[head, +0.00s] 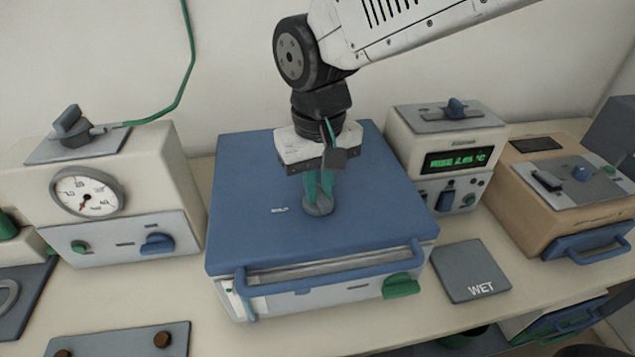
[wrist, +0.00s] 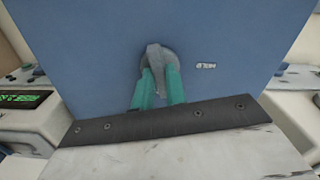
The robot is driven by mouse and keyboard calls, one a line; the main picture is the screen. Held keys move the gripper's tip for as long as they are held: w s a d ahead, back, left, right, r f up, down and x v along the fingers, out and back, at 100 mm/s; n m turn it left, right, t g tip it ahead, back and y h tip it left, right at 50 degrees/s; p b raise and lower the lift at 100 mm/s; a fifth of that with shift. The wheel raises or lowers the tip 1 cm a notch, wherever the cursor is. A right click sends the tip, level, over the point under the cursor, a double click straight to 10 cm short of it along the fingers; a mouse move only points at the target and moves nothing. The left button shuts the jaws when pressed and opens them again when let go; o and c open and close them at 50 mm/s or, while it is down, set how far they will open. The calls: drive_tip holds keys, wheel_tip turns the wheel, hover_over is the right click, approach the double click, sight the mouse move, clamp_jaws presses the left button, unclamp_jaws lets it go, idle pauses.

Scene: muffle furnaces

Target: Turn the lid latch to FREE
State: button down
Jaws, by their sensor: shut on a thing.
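The lid latch (head: 318,210) is a small grey round knob with a raised bar on the blue lid (head: 245,190) of the middle furnace. In the wrist view the latch (wrist: 155,57) has its bar running roughly up and down the picture. My gripper (head: 320,190) points down at it from above. Its two green fingers (wrist: 158,88) are shut on the latch's bar, one on each side. A small white label, apparently HOLD, (wrist: 206,66) lies beside the latch. No FREE label shows; the gripper may hide part of the lid.
A blue handle bar (head: 330,268) runs along the lid's front. A gauge unit (head: 90,195) stands left, a controller with a green display (head: 456,160) right, and a tan box (head: 560,205) farther right. A grey WET plate (head: 470,270) lies at front right.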

sight(318, 192)
drive_tip(key=shift+m, duration=1.2)
drive_tip(key=c, duration=1.4)
unclamp_jaws()
drive_tip(key=shift+c, duration=0.2)
drive_tip(key=shift+r, duration=0.1)
wheel_tip(318, 192, up, 8)
drive_tip(key=shift+f, duration=0.15)
